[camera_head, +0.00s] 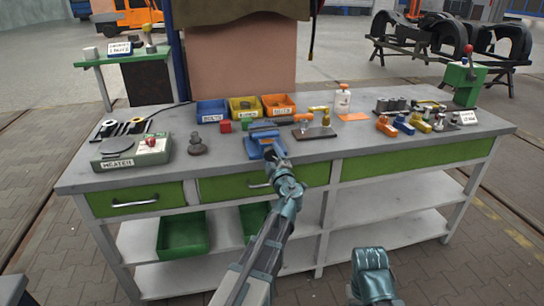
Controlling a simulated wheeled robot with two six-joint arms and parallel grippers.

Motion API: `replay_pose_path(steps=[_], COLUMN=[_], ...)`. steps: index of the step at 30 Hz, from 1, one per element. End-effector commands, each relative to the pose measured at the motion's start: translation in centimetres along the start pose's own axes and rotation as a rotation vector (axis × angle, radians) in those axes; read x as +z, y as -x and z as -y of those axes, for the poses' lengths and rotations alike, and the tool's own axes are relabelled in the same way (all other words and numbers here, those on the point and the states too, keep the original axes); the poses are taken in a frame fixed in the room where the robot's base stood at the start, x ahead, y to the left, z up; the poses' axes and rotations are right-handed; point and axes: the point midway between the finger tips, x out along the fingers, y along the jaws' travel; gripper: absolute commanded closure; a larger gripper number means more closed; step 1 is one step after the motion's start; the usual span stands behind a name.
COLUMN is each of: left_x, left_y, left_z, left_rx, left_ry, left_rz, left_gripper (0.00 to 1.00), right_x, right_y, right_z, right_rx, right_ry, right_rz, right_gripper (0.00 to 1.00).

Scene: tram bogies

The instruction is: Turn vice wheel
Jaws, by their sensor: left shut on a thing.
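A blue vice (264,142) stands at the front edge of the grey workbench (345,140), left of its middle. My left gripper (275,160) is at the front of the vice and is shut on its wheel. The gripper and wrist cover the wheel, so its shape and angle are hidden. Of my right arm, only a teal link shows at the bottom, in front of the bench; its gripper is not in view.
Blue (212,111), yellow (244,107) and orange bins (278,105) stand behind the vice. Small parts and a white bottle (342,100) crowd the right half. Green drawers (134,199) line the front.

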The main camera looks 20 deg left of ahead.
Motion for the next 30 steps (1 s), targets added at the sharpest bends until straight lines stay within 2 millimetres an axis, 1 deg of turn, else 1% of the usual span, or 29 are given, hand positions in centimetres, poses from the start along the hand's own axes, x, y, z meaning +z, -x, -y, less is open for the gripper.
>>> replay_pose_path(steps=[7,20,21,23,24,26,30], left_x=[0.06,0.07,0.07,0.06,0.06,0.05,0.03], left_y=[0.21,0.22,0.22,0.21,0.19,0.16,0.09], left_z=[0.12,0.11,0.11,0.11,0.10,0.08,0.04], left_rx=[-0.002,-0.002,-0.002,-0.002,-0.001,-0.001,-0.001], left_ry=[0.056,0.063,0.062,0.062,0.061,0.061,0.059], left_rz=[0.003,0.003,0.003,0.003,0.003,0.002,0.001], left_gripper=[0.90,0.90,0.32,0.22,0.15,0.04,0.04], right_x=[0.00,0.00,0.00,0.00,0.00,0.00,0.00], right_y=[-0.06,-0.07,-0.07,-0.06,-0.06,-0.05,-0.03], right_z=[0.01,0.01,0.01,0.01,0.01,0.01,0.00], right_rx=[0.000,0.000,0.000,0.000,0.000,0.000,0.000], right_ry=[0.000,0.000,0.000,0.000,0.000,0.000,0.000], right_rz=[0.000,0.000,0.000,0.000,0.000,0.000,0.000], right_gripper=[1.00,1.00,1.00,1.00,1.00,1.00,1.00])
